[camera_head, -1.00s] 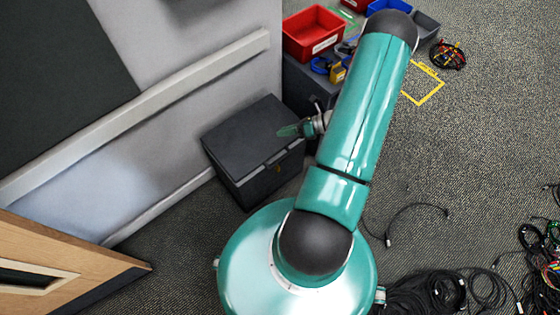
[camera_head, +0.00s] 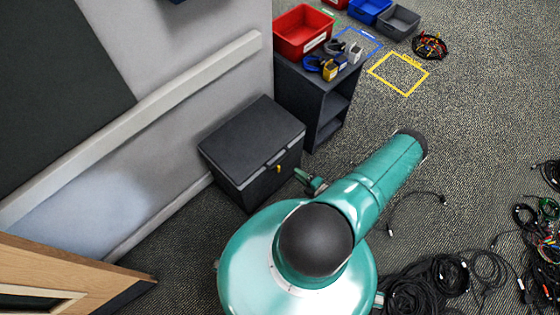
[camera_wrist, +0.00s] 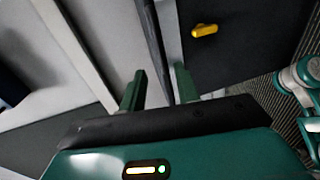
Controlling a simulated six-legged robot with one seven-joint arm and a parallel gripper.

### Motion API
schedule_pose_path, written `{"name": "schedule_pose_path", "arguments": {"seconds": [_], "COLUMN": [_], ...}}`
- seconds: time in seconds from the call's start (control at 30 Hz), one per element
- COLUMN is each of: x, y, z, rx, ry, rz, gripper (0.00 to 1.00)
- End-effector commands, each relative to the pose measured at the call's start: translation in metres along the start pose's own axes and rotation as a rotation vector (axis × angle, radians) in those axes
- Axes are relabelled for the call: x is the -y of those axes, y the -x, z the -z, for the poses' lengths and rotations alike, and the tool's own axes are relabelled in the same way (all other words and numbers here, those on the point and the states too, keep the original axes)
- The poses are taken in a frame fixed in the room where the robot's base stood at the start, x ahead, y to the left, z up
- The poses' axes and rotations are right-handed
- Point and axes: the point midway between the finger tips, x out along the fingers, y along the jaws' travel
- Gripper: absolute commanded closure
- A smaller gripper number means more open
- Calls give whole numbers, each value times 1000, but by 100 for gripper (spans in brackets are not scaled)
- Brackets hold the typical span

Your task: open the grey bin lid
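The grey bin (camera_head: 262,184) stands against the wall in the head view, and its dark lid (camera_head: 250,137) lies closed on top. A small yellow tab (camera_head: 278,168) is on its front below the lid edge; it also shows in the wrist view (camera_wrist: 204,30). My gripper (camera_head: 304,177) is low at the bin's front right. In the wrist view my gripper (camera_wrist: 159,84) is open, its two green fingers apart. The lid's edge runs beyond and between the fingertips; I cannot tell whether they touch it. Nothing is held.
A dark shelf unit (camera_head: 325,98) stands just right of the bin, with a red tray (camera_head: 303,31) and small items on top. A wooden door (camera_head: 60,268) is at lower left. Black cables (camera_head: 425,285) lie on the floor at lower right. Carpet between is mostly clear.

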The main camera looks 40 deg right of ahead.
Motion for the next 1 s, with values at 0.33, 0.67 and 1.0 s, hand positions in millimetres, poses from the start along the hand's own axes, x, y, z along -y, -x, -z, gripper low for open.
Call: {"name": "schedule_pose_path", "arguments": {"seconds": [0.33,0.67,1.0], "x": [0,0,0], "y": [-68,-115,-120], "z": [1,2,2], "rx": [-2,1,1], "ry": [3,3,3], "rz": [0,2,2], "gripper": [68,68,68]}}
